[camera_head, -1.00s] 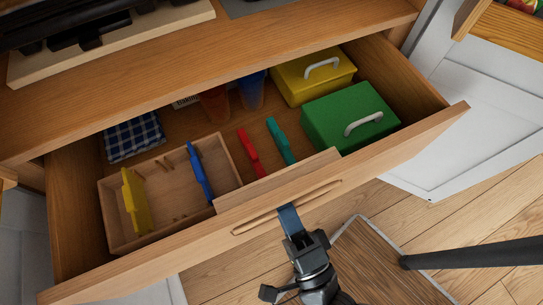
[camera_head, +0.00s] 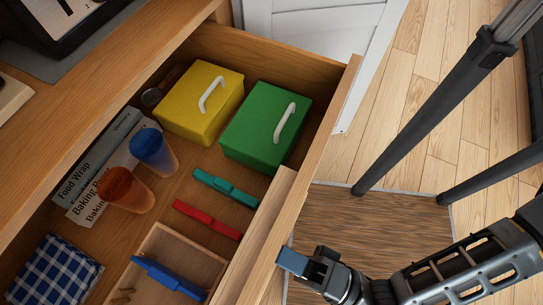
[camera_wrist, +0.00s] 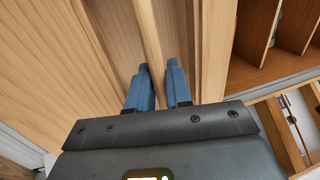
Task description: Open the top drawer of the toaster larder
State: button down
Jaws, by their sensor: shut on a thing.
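The top drawer is pulled well out, and its wooden front panel (camera_head: 325,140) runs diagonally through the head view. The inside of the drawer is exposed. My gripper (camera_head: 285,260) is at the outer face of that front, its blue fingertips against the wood. In the wrist view the two blue fingers of my gripper (camera_wrist: 159,80) stand close together on either side of a wooden bar (camera_wrist: 150,35), the drawer's handle edge. The handle slot itself is hidden in the head view.
The drawer holds a yellow box (camera_head: 190,115), a green box (camera_head: 250,145), an orange cup (camera_head: 125,190), a blue cup (camera_head: 155,152), clips, wrap boxes, a checked cloth (camera_head: 50,272) and a wooden tray (camera_head: 195,252). A brown mat (camera_head: 380,230) and dark poles (camera_head: 430,120) are to the right.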

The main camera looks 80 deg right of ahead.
jog(key=c, duration=1.2)
grip_release()
jog(key=shift+c, duration=0.2)
jog(key=b+v, duration=0.2)
jog(key=v, duration=0.6)
jog(key=shift+f, duration=0.1)
